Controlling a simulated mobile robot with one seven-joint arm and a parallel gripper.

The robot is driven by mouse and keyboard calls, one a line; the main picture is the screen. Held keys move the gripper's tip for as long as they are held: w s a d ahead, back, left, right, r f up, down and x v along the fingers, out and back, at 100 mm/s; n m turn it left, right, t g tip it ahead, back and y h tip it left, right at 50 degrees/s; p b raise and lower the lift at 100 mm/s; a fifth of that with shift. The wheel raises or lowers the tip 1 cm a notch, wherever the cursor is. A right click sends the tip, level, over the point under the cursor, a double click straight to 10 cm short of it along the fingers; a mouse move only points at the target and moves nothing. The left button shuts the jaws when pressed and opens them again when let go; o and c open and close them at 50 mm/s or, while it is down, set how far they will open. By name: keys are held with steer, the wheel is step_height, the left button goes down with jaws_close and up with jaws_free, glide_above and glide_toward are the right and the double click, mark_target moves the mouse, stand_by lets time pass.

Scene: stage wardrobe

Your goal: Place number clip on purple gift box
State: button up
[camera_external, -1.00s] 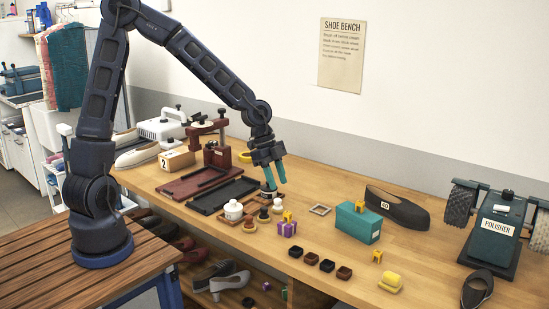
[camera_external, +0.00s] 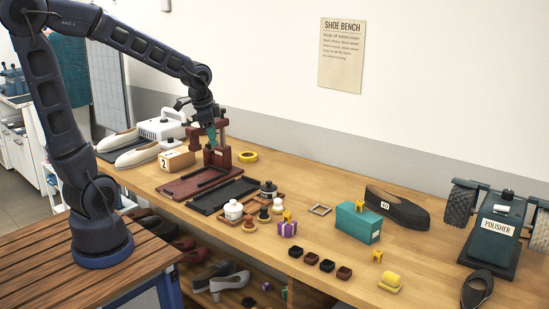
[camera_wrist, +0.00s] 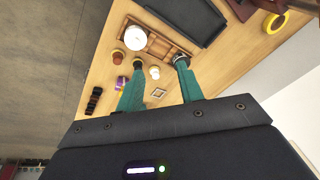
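A purple gift box (camera_external: 287,230) with yellow ribbon stands on the bench right of the small jars. A yellow number clip (camera_external: 287,216) shows at its top and seems to sit on it. My gripper (camera_external: 211,138) is up at the left, near the dark red press and well away from the gift box. In the wrist view my gripper (camera_wrist: 160,66) has its teal fingers apart, with nothing held between them.
The teal box (camera_external: 350,223) and a dark shoe (camera_external: 398,208) stand behind the gift box. Several small dark trays (camera_external: 326,265) lie in front. A black lidded jar (camera_external: 268,190), a white jar (camera_external: 233,210) and an empty square frame (camera_external: 320,210) are nearby.

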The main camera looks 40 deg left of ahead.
steer(key=s+a+r+n, duration=0.3)
steer(key=s+a+n, duration=0.1)
steer(key=s+a, duration=0.3)
steer(key=s+a+r+n+t, duration=0.1)
steer(key=s+a+r+n, duration=0.2)
steer(key=s+a, duration=0.3)
steer(key=shift+s+a+r+n+t, duration=0.35)
steer(key=shift+s+n, duration=0.25)
steer(key=shift+n, duration=0.2)
